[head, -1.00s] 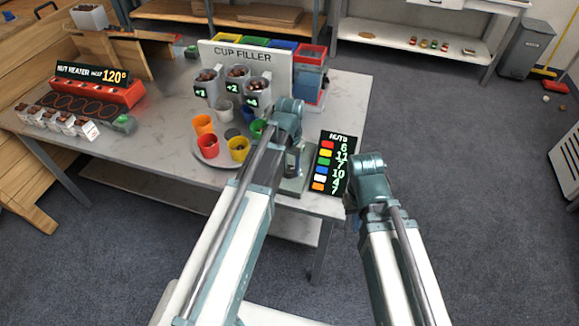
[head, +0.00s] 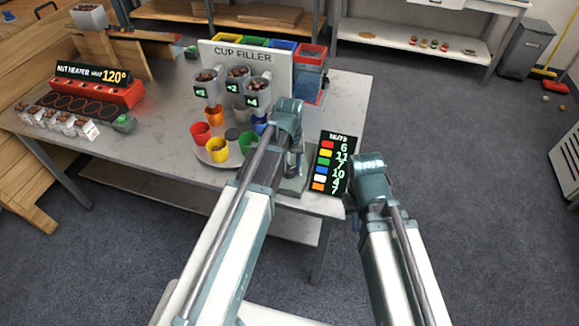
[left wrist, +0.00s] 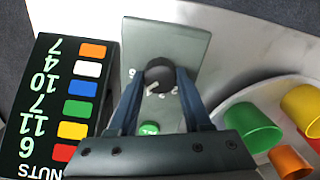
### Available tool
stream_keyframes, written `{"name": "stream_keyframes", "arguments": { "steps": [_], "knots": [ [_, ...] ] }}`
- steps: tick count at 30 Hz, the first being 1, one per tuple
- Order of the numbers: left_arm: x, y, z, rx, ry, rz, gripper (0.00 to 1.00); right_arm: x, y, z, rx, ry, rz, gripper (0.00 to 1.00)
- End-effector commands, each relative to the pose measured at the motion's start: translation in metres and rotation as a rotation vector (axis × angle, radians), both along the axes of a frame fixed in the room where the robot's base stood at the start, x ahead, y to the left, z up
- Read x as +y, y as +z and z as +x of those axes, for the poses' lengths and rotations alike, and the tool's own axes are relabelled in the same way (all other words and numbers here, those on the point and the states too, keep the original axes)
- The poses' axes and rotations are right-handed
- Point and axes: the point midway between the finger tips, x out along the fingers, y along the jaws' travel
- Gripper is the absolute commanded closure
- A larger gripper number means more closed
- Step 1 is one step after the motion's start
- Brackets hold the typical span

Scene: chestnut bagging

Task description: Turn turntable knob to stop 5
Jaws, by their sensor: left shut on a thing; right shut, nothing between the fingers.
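The dark round knob (left wrist: 160,76) sits on a grey-green control box (left wrist: 182,44); in the left wrist view, a light mark shows at its lower edge. I cannot read its stop number. My left gripper (left wrist: 163,88) is shut on the knob, one finger on each side. In the head view my left arm's wrist mostly hides the box (head: 292,184). The turntable (head: 205,157) carries orange (head: 213,116), red (head: 200,133), yellow (head: 217,150), green (head: 247,144), blue (head: 259,124) and white cups. My right gripper (head: 350,198) is shut and empty, its fingers mostly hidden.
The cup filler (head: 243,55) stands behind the turntable with nut hoppers above it. A black nuts board (head: 327,178) with coloured squares lies right of the control box. A green button (left wrist: 149,128) is near the knob. The nut heater (head: 95,95) is at the left.

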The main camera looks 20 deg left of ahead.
Motion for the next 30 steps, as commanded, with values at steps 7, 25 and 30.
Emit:
{"name": "stream_keyframes", "arguments": {
  "steps": [7, 25, 30],
  "knots": [
    [0.000, 0.000, 0.000, 0.001, -0.001, 0.000, 0.35, 0.000, 0.000, 0.000, 0.000, 0.000, 0.000, 1.00],
    [0.000, 0.010, 0.000, 0.000, -0.001, 0.000, 0.21, 0.000, 0.010, 0.000, 0.000, 0.000, 0.000, 1.00],
    [0.000, 0.028, 0.000, 0.000, -0.001, 0.000, 0.21, 0.000, 0.028, 0.000, 0.000, 0.000, 0.000, 1.00]
  ]
}}
